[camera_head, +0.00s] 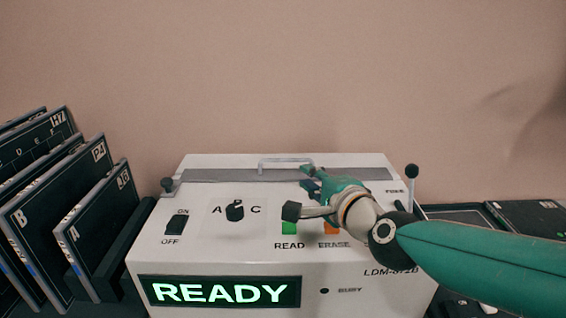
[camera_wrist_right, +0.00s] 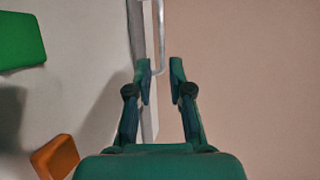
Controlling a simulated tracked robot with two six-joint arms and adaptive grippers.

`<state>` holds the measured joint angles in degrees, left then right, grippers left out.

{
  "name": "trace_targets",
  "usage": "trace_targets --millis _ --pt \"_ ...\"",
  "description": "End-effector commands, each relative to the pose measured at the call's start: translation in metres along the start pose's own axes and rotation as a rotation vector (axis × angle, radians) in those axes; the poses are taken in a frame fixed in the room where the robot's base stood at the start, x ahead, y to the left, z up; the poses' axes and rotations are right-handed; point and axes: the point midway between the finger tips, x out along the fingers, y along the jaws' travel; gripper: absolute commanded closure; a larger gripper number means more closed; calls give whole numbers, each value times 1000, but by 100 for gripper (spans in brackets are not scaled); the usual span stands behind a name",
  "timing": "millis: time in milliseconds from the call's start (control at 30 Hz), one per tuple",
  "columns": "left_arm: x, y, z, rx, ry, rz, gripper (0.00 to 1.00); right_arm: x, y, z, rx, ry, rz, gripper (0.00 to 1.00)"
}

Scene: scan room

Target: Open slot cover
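The slot cover (camera_head: 225,176) is a long grey strip across the top of the white scanner (camera_head: 205,255). It lies flat and looks closed. A thin metal handle (camera_head: 284,161) stands up from its middle. My right gripper (camera_head: 309,178) is just right of the handle, above the cover. In the right wrist view the gripper (camera_wrist_right: 161,70) is open, and the near end of the handle (camera_wrist_right: 161,40) shows between and just beyond its fingertips. Nothing is gripped. I cannot tell whether a finger touches the handle. My left gripper is not in view.
The scanner front has a READY screen (camera_head: 220,291), a dark knob (camera_head: 235,211), a green READ button (camera_head: 289,228) and an orange ERASE button (camera_wrist_right: 55,157). A black-knobbed lever (camera_head: 412,172) stands at the right end. Dark lettered plates (camera_head: 95,230) stand in a rack at left.

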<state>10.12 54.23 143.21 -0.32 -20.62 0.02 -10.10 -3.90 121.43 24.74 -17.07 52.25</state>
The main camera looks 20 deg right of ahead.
Motion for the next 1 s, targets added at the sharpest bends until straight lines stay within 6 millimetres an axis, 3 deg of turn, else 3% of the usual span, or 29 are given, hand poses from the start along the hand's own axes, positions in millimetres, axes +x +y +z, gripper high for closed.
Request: trace_targets --millis 300,500,700,1000 --pt "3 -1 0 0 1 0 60 72 2 1 1 0 3 80" --pt "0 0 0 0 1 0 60 104 0 1 1 -1 0 80" --pt "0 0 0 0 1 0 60 120 0 1 0 -2 0 80" --pt "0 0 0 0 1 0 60 122 0 2 0 -2 0 80"
